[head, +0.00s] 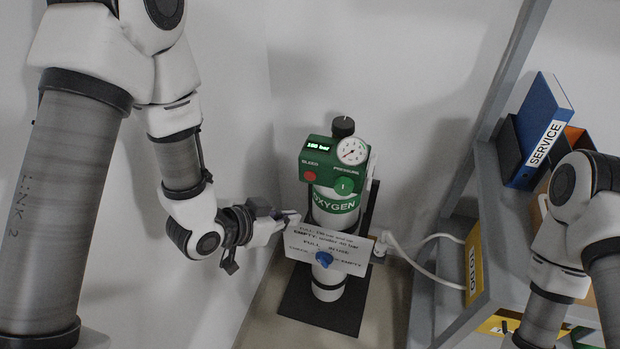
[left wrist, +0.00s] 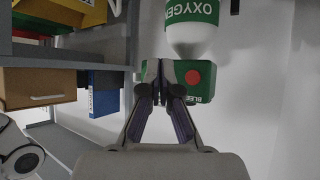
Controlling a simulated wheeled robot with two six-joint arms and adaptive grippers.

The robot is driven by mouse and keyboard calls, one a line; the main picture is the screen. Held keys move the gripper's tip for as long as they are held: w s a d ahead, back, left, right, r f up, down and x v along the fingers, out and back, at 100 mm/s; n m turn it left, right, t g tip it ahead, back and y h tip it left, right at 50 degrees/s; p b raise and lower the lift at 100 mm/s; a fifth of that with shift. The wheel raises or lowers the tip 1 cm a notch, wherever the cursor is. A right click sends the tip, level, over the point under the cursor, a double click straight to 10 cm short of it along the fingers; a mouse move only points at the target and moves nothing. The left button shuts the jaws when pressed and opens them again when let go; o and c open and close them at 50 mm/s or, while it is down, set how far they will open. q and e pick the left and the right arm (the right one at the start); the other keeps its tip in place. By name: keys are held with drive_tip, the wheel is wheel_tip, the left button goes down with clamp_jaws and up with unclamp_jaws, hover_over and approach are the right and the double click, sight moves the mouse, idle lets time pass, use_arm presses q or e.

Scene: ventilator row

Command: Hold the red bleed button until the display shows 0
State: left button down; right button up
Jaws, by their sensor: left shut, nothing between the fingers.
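The green valve block (head: 320,160) tops a white oxygen cylinder (head: 328,221). Its red bleed button (head: 310,177) is uncovered, at the block's lower left. The small display (head: 318,147) is lit and seems to read 100 bar, its middle digit unclear. My left gripper (head: 293,217) is shut and empty, below and left of the button, apart from it. In the left wrist view, my left fingertips (left wrist: 164,66) appear beside the red button (left wrist: 193,77), overlapping part of the block; contact cannot be told. My right arm is at the right edge, its fingers out of view.
A pressure gauge (head: 352,151), green knob (head: 345,186) and black top knob (head: 343,127) are on the block. A white printed card (head: 328,248) with a blue knob (head: 323,259) hangs in front of the cylinder. A white hose (head: 420,264) and grey shelf (head: 482,190) stand right.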

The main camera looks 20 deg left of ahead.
sight(310, 176)
use_arm(q)
drive_tip(key=w+p, duration=0.2)
drive_tip(key=w, duration=0.6)
drive_tip(key=shift+w+d, duration=0.15)
drive_tip(key=shift+w, duration=0.2)
idle(1.1)
drive_tip(key=shift+w, duration=0.4)
drive_tip(key=shift+w+p, duration=0.3)
drive_tip(key=shift+p, duration=0.1)
idle(2.8)
drive_tip(key=shift+s, duration=0.75)
